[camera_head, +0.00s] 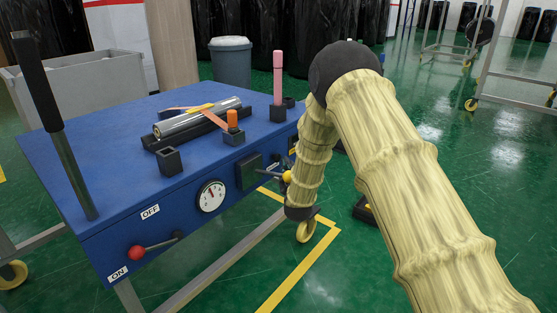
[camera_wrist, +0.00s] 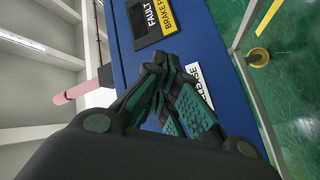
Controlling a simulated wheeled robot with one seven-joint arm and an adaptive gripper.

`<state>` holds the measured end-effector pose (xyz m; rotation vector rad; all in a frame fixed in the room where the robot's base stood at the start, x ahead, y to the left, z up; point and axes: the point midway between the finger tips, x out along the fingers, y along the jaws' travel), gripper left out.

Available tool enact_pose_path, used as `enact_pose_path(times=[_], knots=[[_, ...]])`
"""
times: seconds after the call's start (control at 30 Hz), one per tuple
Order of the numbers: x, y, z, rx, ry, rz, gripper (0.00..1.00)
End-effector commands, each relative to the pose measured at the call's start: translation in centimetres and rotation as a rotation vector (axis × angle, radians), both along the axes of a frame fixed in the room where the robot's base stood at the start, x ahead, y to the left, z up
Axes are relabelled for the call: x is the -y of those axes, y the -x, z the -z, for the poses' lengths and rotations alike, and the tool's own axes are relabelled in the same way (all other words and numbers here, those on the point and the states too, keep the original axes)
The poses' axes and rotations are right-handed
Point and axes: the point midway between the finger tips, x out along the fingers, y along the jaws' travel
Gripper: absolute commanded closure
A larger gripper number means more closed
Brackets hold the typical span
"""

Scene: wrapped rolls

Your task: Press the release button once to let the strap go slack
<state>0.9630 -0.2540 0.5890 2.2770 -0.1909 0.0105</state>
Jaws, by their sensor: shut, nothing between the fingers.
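My gripper (camera_wrist: 165,75) is shut and empty in the wrist view, with its fingertips in front of the blue panel (camera_wrist: 196,42). A white label (camera_wrist: 200,80) beside the fingers shows the end of a word that looks like RELEASE, and the fingers cover its start. I cannot make out the release button, so I cannot tell whether the fingers touch it. In the head view my arm comes down at the blue bench's right end. The orange strap (camera_head: 211,121) lies across a shiny wrapped roll (camera_head: 193,117) on the bench top.
A dark FAULT and BRAKE panel (camera_wrist: 158,20) is beside the fingers. A pink rod (camera_head: 277,73) stands at the bench's back right. The bench front bears a gauge (camera_head: 210,196) and a red-knobbed lever (camera_head: 137,252). A tall black-handled lever (camera_head: 62,150) stands at left.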

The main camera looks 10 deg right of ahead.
Motion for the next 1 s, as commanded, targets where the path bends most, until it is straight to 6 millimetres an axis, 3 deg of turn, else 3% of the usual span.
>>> enact_pose_path(times=[1.0], knots=[[-0.52,-0.67,-0.03,0.000,0.000,0.000,1.00]])
